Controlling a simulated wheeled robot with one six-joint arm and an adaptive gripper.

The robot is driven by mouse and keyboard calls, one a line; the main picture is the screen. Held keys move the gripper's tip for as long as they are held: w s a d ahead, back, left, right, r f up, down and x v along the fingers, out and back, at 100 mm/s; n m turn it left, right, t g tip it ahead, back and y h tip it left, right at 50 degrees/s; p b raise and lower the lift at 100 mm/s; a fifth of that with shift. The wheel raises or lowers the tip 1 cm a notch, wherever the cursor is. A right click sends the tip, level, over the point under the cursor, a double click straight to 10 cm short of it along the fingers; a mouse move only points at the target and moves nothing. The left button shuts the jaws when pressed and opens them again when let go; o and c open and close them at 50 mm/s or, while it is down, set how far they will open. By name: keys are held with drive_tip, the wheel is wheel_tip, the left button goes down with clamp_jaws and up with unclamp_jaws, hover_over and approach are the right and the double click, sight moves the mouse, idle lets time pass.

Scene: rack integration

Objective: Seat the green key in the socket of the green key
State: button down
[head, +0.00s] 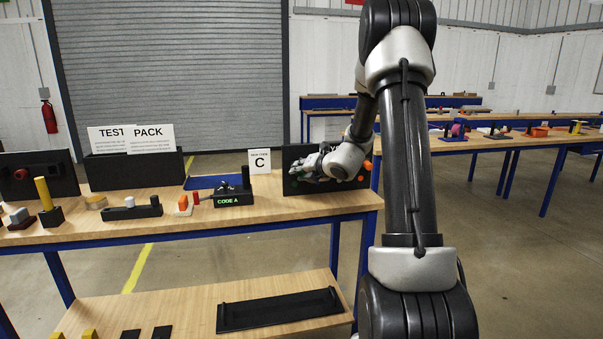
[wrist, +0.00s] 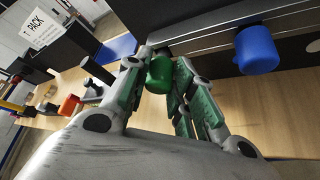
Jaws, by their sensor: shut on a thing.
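The green key (wrist: 159,75) is a short green cylinder between the fingertips of my gripper (wrist: 160,80) in the wrist view. My gripper is shut on it. The dark upright panel (wrist: 205,18) is just beyond the key. I cannot tell whether the key touches the panel or is in a socket; the fingers and key hide that spot. In the head view my gripper (head: 305,168) is in front of the panel (head: 296,152) at the right end of the table, and the key cannot be made out there.
A blue key (wrist: 257,50) sticks out of the panel to the right of my gripper. Orange knobs (head: 367,165) show at the panel's right side. The CODE A box (head: 233,201) stands left of the panel. Bare tabletop (head: 300,206) lies in front of the panel.

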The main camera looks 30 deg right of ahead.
drive_tip(key=shift+w+d, duration=0.15)
drive_tip(key=shift+w, duration=0.35)
drive_tip(key=c, duration=1.1)
unclamp_jaws()
drive_tip(key=v, duration=1.2)
